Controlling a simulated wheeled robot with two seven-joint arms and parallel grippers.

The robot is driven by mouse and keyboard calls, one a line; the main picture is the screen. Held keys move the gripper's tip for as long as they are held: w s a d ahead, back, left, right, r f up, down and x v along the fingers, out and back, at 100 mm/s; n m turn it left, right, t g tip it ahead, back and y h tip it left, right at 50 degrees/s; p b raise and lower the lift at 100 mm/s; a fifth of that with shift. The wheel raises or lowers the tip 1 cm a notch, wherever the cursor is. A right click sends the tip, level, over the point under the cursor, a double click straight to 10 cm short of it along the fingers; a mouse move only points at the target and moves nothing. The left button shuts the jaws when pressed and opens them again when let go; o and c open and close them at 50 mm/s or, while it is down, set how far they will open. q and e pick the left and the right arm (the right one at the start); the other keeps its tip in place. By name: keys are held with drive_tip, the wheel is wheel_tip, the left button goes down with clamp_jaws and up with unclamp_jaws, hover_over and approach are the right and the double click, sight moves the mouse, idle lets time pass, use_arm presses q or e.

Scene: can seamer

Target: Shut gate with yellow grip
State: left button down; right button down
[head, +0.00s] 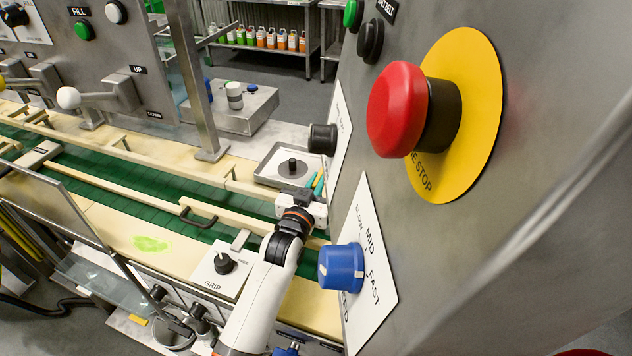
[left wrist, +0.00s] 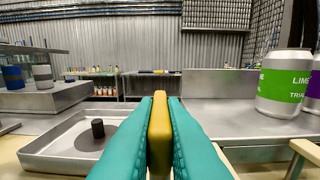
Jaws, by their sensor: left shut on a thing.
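A yellow grip (left wrist: 159,135) stands upright between the two teal fingers of my left gripper (left wrist: 160,130) in the left wrist view. The fingers are shut on it, one on each side. In the head view my left gripper (head: 316,184) is at the far side of the conveyor, beside a shallow metal tray, partly hidden by its own wrist. The gate that the grip belongs to cannot be made out clearly; it is hidden behind the gripper and the grey panel. My right gripper is not in view.
The metal tray (head: 265,180) with a black knob is close to the fingers. A grey panel with a red stop button (head: 396,110) and blue speed knob (head: 340,266) stands close right of my arm. A green-labelled can (left wrist: 286,85) stands right in the wrist view. The green belt (head: 150,190) runs below.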

use_arm(q)
drive_tip(key=shift+r, duration=0.15)
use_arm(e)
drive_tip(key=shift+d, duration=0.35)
use_arm(q)
drive_tip(key=c, duration=1.5)
unclamp_jaws()
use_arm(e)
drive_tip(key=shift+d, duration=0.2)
